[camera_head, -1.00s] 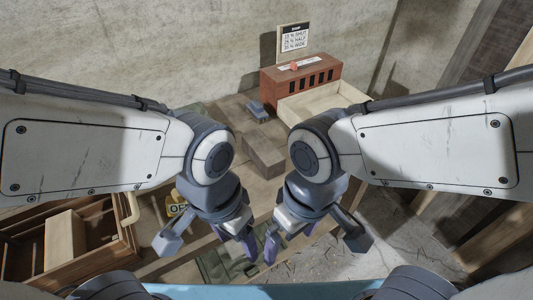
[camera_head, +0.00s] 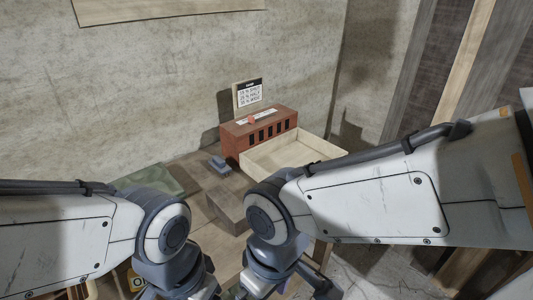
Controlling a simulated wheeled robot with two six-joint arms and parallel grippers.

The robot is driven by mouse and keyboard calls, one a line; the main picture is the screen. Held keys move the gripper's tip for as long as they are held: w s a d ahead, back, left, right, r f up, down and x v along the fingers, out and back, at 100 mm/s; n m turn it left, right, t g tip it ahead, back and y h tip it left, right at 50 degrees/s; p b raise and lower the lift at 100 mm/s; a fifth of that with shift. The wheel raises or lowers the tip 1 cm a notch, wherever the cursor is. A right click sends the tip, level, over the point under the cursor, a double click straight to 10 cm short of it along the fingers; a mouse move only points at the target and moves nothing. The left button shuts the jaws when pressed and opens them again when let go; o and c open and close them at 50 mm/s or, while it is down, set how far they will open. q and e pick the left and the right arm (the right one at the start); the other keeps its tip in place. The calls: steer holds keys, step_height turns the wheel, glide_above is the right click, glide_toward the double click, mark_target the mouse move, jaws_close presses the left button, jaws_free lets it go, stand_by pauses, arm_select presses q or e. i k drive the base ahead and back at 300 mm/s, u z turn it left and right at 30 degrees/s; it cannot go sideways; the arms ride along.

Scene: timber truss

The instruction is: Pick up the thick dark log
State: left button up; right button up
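A thick grey-brown squared block (camera_head: 228,212) lies on the wooden table top, left of my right arm's wrist. It is the only thick dark piece I see on the table, and I cannot be sure that it is the log. My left gripper (camera_head: 178,290) and my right gripper (camera_head: 278,287) hang at the bottom edge, in front of the block and apart from it. Their fingertips are cut off by the frame. The visible finger parts are spread and I see nothing held.
A red-brown slotted box (camera_head: 257,138) and a pale shallow tray (camera_head: 290,155) stand at the back, below a wall sign (camera_head: 248,93). A small blue-grey object (camera_head: 220,165) lies left of them. A green cloth (camera_head: 155,178) lies farther left. Dark planks (camera_head: 405,75) stand at right.

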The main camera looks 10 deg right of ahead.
mark_target(228, 208)
steer(key=z, duration=1.55)
steer(key=i, duration=0.65)
steer(key=u, duration=3)
